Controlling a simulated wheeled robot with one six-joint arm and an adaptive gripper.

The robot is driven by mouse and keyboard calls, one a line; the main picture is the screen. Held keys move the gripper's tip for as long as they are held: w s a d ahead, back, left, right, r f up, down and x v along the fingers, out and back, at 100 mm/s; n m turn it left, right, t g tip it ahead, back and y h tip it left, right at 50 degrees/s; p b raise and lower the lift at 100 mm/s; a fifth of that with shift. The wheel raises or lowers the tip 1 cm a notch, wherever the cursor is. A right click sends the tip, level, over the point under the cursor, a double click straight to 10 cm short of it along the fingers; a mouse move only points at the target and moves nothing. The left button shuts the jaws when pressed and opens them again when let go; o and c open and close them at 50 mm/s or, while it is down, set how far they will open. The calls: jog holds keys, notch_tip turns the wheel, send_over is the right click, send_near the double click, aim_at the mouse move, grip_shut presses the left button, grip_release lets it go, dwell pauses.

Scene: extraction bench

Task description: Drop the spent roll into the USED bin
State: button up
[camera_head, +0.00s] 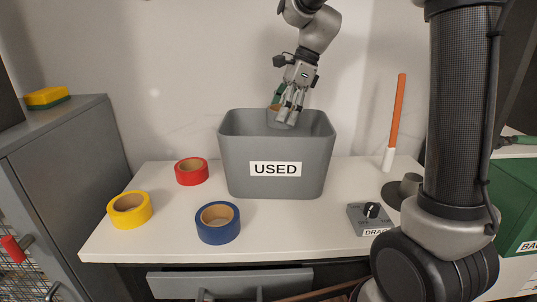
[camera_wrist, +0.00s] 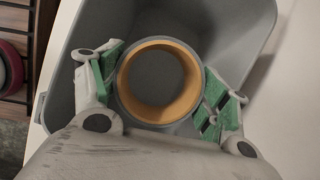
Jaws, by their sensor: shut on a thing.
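The grey USED bin (camera_head: 277,188) stands on the white bench, open at the top. Its inner wall also shows in the wrist view (camera_wrist: 245,40). My gripper (camera_head: 285,108) is at the bin's mouth, fingers pointing down. In the wrist view my gripper (camera_wrist: 163,80) is shut on the spent roll (camera_wrist: 160,117), a thin grey ring with a tan core, held between the green finger pads. The bin lies beneath and around the roll in that view. In the head view the fingers partly hide the roll (camera_head: 273,119), at the opening.
Red (camera_head: 191,171), yellow (camera_head: 129,209) and blue (camera_head: 218,222) tape rolls lie left and in front of the bin. A grey control box (camera_head: 368,217) and an orange-topped stick (camera_head: 397,112) stand to the right. A grey cabinet (camera_head: 75,145) borders the left.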

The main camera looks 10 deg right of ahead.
jog(key=shift+f, duration=0.2)
jog(key=o, duration=1)
jog(key=shift+c, duration=0.2)
jog(key=v, duration=1.2)
